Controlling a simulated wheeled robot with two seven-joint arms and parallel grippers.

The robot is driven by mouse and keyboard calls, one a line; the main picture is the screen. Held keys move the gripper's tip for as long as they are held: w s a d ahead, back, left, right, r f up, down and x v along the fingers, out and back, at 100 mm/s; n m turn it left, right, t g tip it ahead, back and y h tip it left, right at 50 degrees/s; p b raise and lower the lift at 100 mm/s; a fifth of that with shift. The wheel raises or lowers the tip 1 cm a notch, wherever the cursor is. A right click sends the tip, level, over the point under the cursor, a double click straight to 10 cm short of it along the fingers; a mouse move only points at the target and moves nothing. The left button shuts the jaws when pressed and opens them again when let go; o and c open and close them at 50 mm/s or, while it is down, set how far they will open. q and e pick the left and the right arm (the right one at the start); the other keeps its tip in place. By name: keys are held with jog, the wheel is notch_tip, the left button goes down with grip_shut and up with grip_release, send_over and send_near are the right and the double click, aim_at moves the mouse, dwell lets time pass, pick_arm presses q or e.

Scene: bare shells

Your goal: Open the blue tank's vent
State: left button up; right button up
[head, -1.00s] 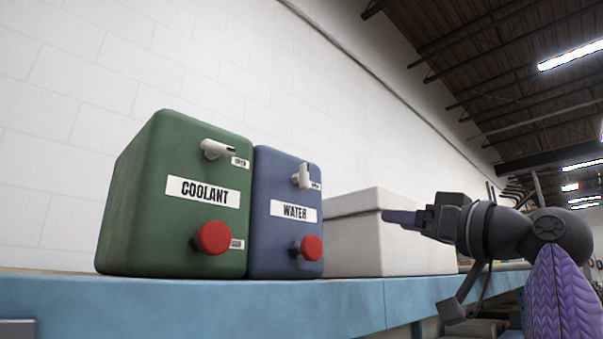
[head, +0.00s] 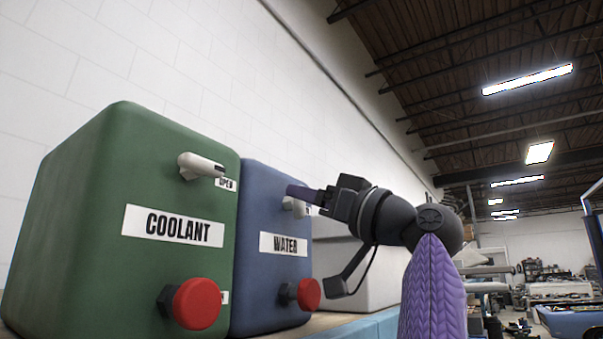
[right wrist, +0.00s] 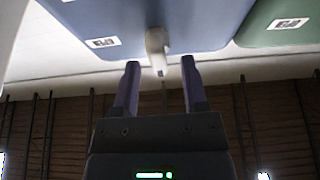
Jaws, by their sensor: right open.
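The blue tank (head: 268,250), labelled WATER, stands beside a green COOLANT tank. Its white vent lever (head: 288,204) is near its top and partly hidden behind my right gripper (head: 299,192) in the head view. In the right wrist view the blue tank (right wrist: 150,20) is at the top, and its white lever (right wrist: 157,48) points down the picture. My right gripper (right wrist: 160,77) is open there, its two dark fingers either side of the lever's tip. I cannot tell whether either finger touches the lever. My left gripper is not in view.
The green tank (head: 85,220) has its own white lever (head: 200,165) and red knob (head: 196,303). A red knob (head: 308,294) sits low on the blue tank. A pale box (head: 365,275) stands beyond the blue tank on the blue-edged bench (head: 375,327).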

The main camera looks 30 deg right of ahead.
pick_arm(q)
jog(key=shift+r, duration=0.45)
pick_arm(e)
jog(key=shift+w+a+r, duration=0.2)
jog(key=shift+w+r, duration=0.05)
jog(key=shift+w, duration=0.15)
grip_shut()
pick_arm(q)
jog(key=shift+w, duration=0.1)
